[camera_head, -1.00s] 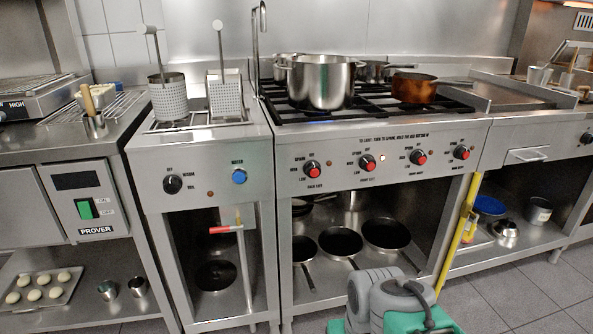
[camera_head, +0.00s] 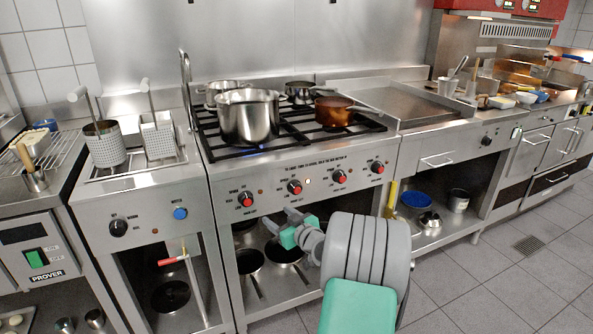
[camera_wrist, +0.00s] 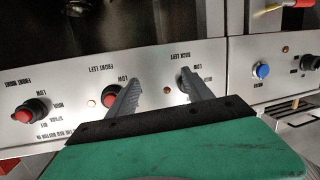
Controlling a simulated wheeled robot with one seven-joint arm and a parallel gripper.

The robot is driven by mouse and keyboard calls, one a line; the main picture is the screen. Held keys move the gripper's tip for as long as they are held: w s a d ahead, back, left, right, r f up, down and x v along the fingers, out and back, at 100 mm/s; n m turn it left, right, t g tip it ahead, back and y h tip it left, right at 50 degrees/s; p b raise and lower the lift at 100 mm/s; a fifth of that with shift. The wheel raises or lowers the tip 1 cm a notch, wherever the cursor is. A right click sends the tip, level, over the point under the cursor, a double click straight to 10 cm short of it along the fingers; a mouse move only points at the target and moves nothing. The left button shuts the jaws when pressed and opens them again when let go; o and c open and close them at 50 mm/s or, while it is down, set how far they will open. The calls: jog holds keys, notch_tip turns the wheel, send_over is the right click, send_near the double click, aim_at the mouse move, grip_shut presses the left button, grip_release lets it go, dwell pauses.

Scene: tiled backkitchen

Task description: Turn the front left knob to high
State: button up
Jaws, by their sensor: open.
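The stove's front panel carries a row of red-capped knobs. The front left knob (camera_head: 294,187) is second from the left, and a lit lamp (camera_head: 308,181) is just right of it. In the upside-down wrist view, the front left knob (camera_wrist: 110,96) sits beside my left-hand finger, which partly covers it. The back left knob (camera_wrist: 184,84) is partly hidden by the other finger. My gripper (camera_wrist: 160,76) is open and empty, its fingers spread over the panel between these knobs. In the head view, my gripper (camera_head: 294,228) is just below the panel. The knob's setting is too small to read.
A large steel pot (camera_head: 248,120) and a copper pan (camera_head: 334,111) stand on the burners, with a faint blue glow below the pot. Pans lie on the shelf beneath. A fryer with a blue knob (camera_head: 180,213) stands left. Open tiled floor (camera_head: 480,280) lies right.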

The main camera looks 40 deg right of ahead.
aim_at(298, 191)
jog(key=s+d+r+m+t+h, duration=0.1)
jog(key=s+d+r+m+h, duration=0.2)
jog(key=d, duration=0.5)
jog(key=shift+n+t, duration=0.3)
jog(key=shift+n, duration=0.3)
jog(key=x, duration=0.7)
jog(key=shift+d, duration=0.3)
jog(key=shift+s, duration=0.1)
jog(key=shift+c, duration=0.6)
grip_shut()
